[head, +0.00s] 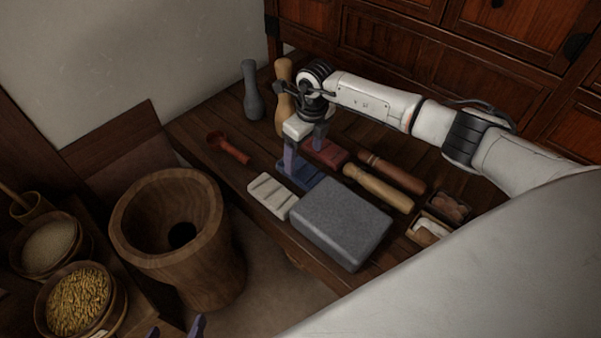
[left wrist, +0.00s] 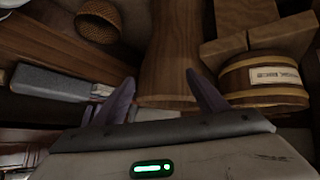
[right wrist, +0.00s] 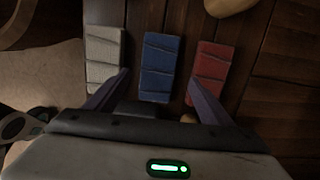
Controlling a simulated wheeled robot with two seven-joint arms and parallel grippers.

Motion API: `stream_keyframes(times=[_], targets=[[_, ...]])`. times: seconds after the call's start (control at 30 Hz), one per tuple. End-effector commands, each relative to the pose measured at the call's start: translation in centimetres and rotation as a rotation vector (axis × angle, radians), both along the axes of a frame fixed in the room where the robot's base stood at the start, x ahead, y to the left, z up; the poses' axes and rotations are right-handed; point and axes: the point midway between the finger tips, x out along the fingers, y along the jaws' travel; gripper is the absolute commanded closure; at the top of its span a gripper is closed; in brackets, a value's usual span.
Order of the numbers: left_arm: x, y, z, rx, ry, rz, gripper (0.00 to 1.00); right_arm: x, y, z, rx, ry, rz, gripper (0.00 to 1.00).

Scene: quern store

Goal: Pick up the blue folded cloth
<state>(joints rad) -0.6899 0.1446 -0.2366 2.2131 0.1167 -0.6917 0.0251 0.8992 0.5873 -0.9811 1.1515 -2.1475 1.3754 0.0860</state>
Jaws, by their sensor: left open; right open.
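The blue folded cloth (head: 303,181) lies flat on the dark wooden bench, between a white folded cloth (head: 270,196) and a red folded cloth (head: 326,152). In the right wrist view the blue cloth (right wrist: 161,66) lies ahead, between the fingers, with the white cloth (right wrist: 104,55) on the left and the red cloth (right wrist: 212,72) on the right. My right gripper (head: 305,158) is open and empty over the blue cloth; whether it touches is unclear. My left gripper (head: 175,331) is open and empty at the bottom edge, away from the cloths; it also shows in its wrist view (left wrist: 159,80).
A grey stone block (head: 342,222) sits close by the white and blue cloths. A red scoop (head: 229,147), wooden rolling pins (head: 379,187) and upright pestles (head: 252,92) are around them. A large wooden mortar (head: 167,232) and grain bowls (head: 78,302) stand at left.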

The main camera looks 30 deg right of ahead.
Motion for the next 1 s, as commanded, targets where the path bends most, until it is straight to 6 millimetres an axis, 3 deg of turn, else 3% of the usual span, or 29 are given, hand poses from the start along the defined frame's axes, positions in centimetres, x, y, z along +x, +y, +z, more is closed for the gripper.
stream_keyframes(times=[0.1,0.3,0.6,0.87,1.0], targets=[[0.3,-0.4,-0.7,0.002,0.012,-0.018,0.33,0.0,0.3,-2.2,0.001,0.003,0.000,0.25],[0.5,-0.9,-1.3,0.005,0.042,-0.047,0.33,0.3,0.5,-4.6,0.001,0.003,-0.001,0.25],[0.5,-1.0,-1.2,0.006,0.048,-0.053,0.33,0.4,0.5,-4.8,0.001,0.000,0.000,0.25],[0.5,-1.0,-1.2,0.007,0.048,-0.053,0.33,0.3,0.5,-4.8,0.002,0.001,0.000,0.69],[0.5,-1.0,-1.2,0.007,0.047,-0.052,0.33,0.4,0.6,-4.7,0.002,0.000,0.000,0.72]])
